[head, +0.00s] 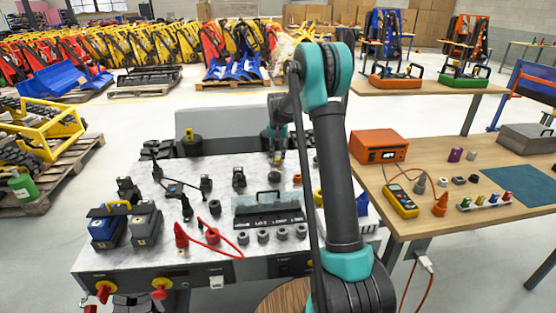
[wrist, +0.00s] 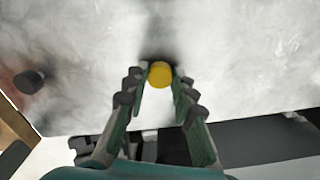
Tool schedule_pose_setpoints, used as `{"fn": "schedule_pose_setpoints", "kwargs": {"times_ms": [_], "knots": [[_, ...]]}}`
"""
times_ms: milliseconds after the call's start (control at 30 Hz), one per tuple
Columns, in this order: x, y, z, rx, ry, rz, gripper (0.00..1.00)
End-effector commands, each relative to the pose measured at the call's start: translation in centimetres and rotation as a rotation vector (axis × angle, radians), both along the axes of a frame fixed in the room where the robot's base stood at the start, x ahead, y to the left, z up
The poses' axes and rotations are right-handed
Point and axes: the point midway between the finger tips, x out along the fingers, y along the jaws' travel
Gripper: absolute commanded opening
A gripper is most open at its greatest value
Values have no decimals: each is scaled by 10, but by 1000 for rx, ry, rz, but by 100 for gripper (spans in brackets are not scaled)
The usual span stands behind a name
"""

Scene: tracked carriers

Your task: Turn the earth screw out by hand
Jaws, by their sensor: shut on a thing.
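A round yellow knob (wrist: 160,73), which I take for the head of the earth screw, shows end-on in the wrist view. My gripper (wrist: 161,78) has its fingertips on either side of this knob and is shut on it. The knob stands over a dark shadow on the pale mottled top. In the head view my gripper (head: 277,158) points down near the back of the pale worktop (head: 205,245). The knob's thread and seat are hidden.
On the worktop are a grey tray (head: 270,222) with a handle, several grey round pieces, a red cable (head: 212,236) and black blocks. A wooden table (head: 440,200) at right holds an orange instrument (head: 379,146) and a yellow meter (head: 401,200).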

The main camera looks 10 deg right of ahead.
Motion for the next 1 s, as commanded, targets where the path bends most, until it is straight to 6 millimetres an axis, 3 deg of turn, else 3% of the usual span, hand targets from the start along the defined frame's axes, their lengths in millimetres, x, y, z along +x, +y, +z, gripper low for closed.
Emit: {"fn": "schedule_pose_setpoints", "kwargs": {"times_ms": [400,800,1000], "knots": [[0,0,0,0,0,470,4],[0,0,0,0,0,518,4],[0,0,0,0,1,730,4]]}}
